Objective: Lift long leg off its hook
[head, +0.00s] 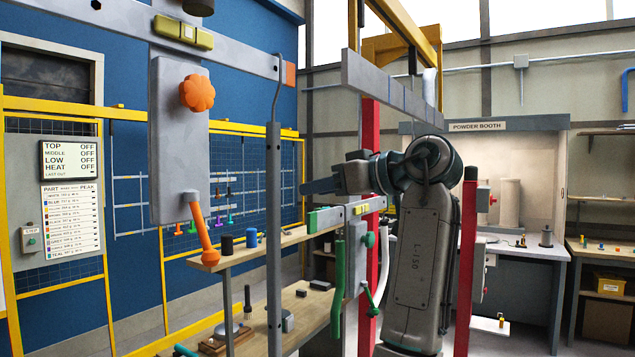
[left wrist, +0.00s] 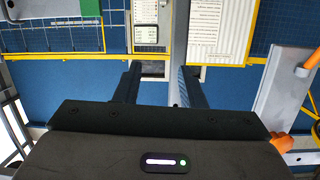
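The long leg (head: 274,230) is a grey upright tube hanging from a thin bent hook (head: 278,85) under the grey overhead rail. A small dark hole shows on it. My left gripper (head: 308,188) comes from the right in the head view, its fingertips pointing left towards the leg's upper part, with a gap seen between them. In the left wrist view the two fingers (left wrist: 158,88) are spread apart. A grey bar, apparently the leg (left wrist: 178,92), shows between them, closer to the right finger; contact cannot be told. My right gripper is not in view.
A grey plate (head: 180,140) with an orange knob (head: 197,93) and orange handle (head: 205,225) hangs left of the leg. A wooden shelf (head: 225,257) with small cylinders stands behind. Red posts (head: 468,260) flank my arm. A green-handled frame (head: 337,285) hangs below the gripper.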

